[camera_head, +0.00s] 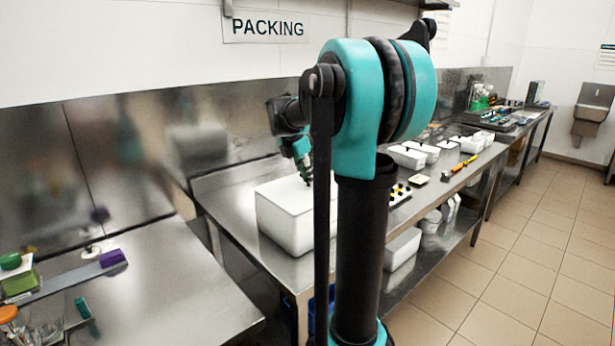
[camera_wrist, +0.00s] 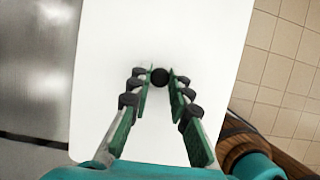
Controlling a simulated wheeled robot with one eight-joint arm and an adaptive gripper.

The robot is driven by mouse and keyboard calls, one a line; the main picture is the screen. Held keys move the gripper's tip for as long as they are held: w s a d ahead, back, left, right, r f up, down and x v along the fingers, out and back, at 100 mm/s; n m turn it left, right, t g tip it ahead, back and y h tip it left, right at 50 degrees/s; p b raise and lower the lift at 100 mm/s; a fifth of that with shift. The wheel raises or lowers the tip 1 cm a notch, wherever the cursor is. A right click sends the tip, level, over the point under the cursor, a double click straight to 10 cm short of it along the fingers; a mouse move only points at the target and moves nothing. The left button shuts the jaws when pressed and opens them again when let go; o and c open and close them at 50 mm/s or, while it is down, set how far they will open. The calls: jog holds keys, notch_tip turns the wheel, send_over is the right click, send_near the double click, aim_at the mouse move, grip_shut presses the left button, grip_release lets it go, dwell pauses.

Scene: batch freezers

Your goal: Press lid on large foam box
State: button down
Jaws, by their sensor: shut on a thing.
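The large white foam box (camera_head: 283,231) stands on the steel bench under the PACKING sign. Its white lid (camera_head: 285,196) lies over the top of the box; I cannot tell whether it sits fully flush. In the wrist view the lid (camera_wrist: 110,50) fills the middle of the picture, with a round black knob (camera_wrist: 160,73) on it. My gripper (camera_wrist: 160,80) is shut on this knob, one green finger on each side. In the head view my gripper (camera_head: 306,174) is above the lid, partly hidden by my own arm.
Several smaller white boxes (camera_head: 407,157) stand farther along the bench. A small tray with black and yellow pieces (camera_head: 398,194) is right of my arm. A nearer steel table (camera_head: 150,290) holds a purple block (camera_head: 112,258) and a green item (camera_head: 18,282). Tiled floor at right is clear.

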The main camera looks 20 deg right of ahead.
jog(key=shift+f, duration=0.15)
dwell(0.8)
jog(key=c, duration=0.9)
grip_release()
jog(key=shift+o, duration=0.2)
jog(key=shift+r, duration=3.55)
grip_shut()
jog(key=shift+f, duration=0.15)
jog(key=shift+f, duration=0.35)
